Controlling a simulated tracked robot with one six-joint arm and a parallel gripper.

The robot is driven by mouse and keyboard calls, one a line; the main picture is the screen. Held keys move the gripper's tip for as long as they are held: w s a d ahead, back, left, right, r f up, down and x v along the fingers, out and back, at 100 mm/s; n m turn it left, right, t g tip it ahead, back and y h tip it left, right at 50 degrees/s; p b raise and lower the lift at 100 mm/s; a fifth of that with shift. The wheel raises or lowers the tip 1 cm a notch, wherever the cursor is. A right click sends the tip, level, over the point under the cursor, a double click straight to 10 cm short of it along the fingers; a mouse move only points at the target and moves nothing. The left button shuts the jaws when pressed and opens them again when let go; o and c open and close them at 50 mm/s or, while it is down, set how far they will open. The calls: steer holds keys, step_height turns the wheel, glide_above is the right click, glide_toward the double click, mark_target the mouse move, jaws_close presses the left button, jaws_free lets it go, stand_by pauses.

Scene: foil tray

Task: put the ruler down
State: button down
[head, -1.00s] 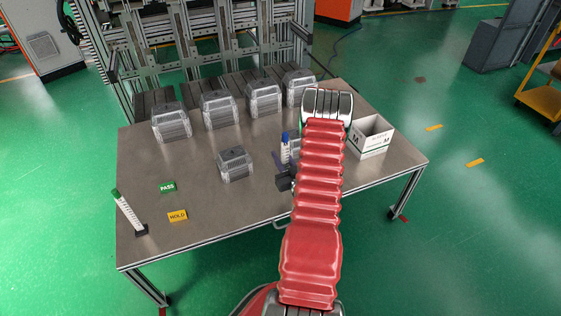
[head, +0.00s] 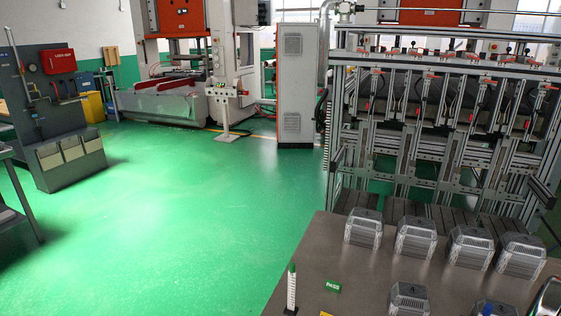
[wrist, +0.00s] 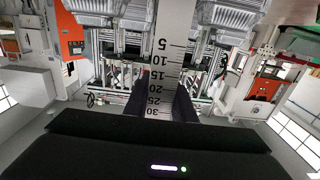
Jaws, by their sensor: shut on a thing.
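A white ruler with black numbers (wrist: 172,60) runs up the middle of the wrist view. My gripper (wrist: 160,104) has its dark fingers on both sides of the ruler's lower part and is shut on it. A second white ruler with a green top (head: 292,285) stands in a dark base at the table's left.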

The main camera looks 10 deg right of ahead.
steer(key=w+a+r+n+y, duration=0.1)
steer(key=w+a+r, duration=0.4)
steer(key=w+a, duration=0.4)
steer(key=w+a+r+y, duration=0.1)
steer(key=w+a+r, duration=0.3)
steer(key=w+a, duration=0.6)
steer(key=w+a+r+n+y, duration=0.1)
steer(key=a+r+y, duration=0.1)
steer(key=a, duration=0.8)
steer(key=w+a+r+n+t+y, duration=0.1)
steer(key=a+r, duration=0.3)
steer(key=a, duration=0.6)
steer(key=w+a+r+n+t+y, duration=0.1)
steer(key=w+a+r+n+y, duration=0.1)
steer(key=a, duration=0.8)
steer(key=shift+w+a+r+n+y, duration=0.2)
steer(key=shift+a+r+n+y, duration=0.25)
steer(key=shift+r+y, duration=0.5)
steer(key=shift+d, duration=0.1)
steer(key=shift+s+r, duration=0.4)
steer(key=shift+s, duration=0.45)
steer(key=shift+s+r, duration=0.45)
steer(key=shift+s, duration=0.35)
steer(key=shift+s+r, duration=0.4)
steer(key=shift+s, duration=0.45)
